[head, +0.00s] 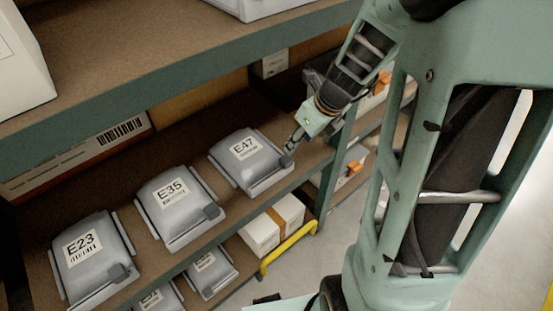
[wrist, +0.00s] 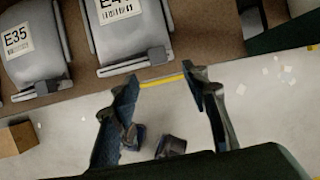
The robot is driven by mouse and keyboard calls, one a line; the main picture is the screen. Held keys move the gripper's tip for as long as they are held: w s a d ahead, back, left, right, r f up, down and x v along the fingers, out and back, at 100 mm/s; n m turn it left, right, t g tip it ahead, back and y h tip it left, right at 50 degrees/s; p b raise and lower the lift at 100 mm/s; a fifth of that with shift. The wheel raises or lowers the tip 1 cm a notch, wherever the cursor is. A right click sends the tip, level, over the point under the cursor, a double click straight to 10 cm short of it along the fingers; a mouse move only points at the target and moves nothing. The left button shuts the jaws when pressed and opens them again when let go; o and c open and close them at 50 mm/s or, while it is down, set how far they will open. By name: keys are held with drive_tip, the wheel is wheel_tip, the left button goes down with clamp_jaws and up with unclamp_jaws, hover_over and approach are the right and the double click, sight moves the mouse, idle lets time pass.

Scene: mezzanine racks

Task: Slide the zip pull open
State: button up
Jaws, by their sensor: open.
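Grey cases labelled E23 (head: 90,262), E35 (head: 160,217) and E47 (head: 236,174) stand in a row on the middle shelf. Each has a rail along its front edge with a dark block, perhaps the zip pull; which one is meant I cannot tell. The block on E47 (head: 286,161) is at the rail's right part. It also shows in the wrist view (wrist: 157,54). My gripper (head: 291,146) is at the front right corner of E47, close to that block. In the wrist view my gripper (wrist: 160,78) is open, with nothing between its fingers; contact is not visible.
The upper shelf (head: 125,107) overhangs the cases. More grey cases (head: 211,274) and a white box (head: 262,235) sit on the shelf below, near a yellow handle (head: 288,249). A rack upright (head: 328,180) stands right of E47.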

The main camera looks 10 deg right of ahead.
sight(287, 159)
drive_tip(key=b+x, duration=0.1)
drive_tip(key=x, duration=0.2)
drive_tip(key=b+x, duration=0.2)
drive_tip(key=x, duration=0.2)
drive_tip(key=b+x, duration=0.1)
drive_tip(key=x, duration=0.3)
drive_tip(key=shift+a, duration=0.25)
drive_tip(key=shift+s, duration=0.1)
drive_tip(key=shift+c, duration=0.6)
clamp_jaws()
